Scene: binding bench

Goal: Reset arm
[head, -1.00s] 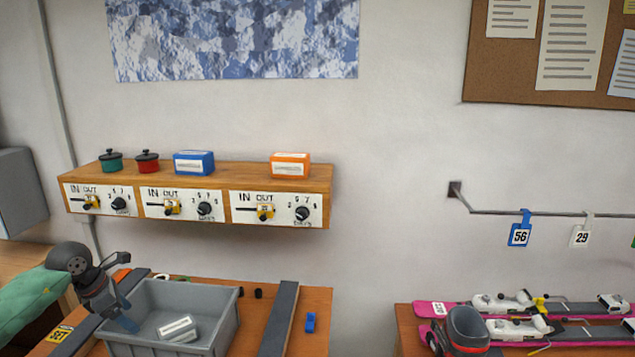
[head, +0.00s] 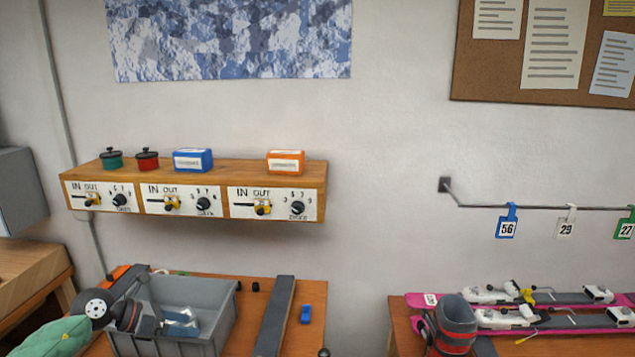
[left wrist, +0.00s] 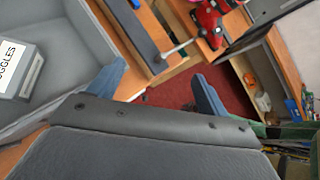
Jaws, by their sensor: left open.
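My left gripper (head: 165,322) reaches in from the lower left, low over the grey bin (head: 222,322). In the left wrist view, the left gripper (left wrist: 165,88) shows its two blue fingers spread wide apart with nothing between them. In the head view the gripper covers much of that box.
A dark strip (head: 273,318) and a small blue piece (head: 306,314) lie right of the bin. A shelf (head: 230,175) with dials hangs above. A gap separates the benches.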

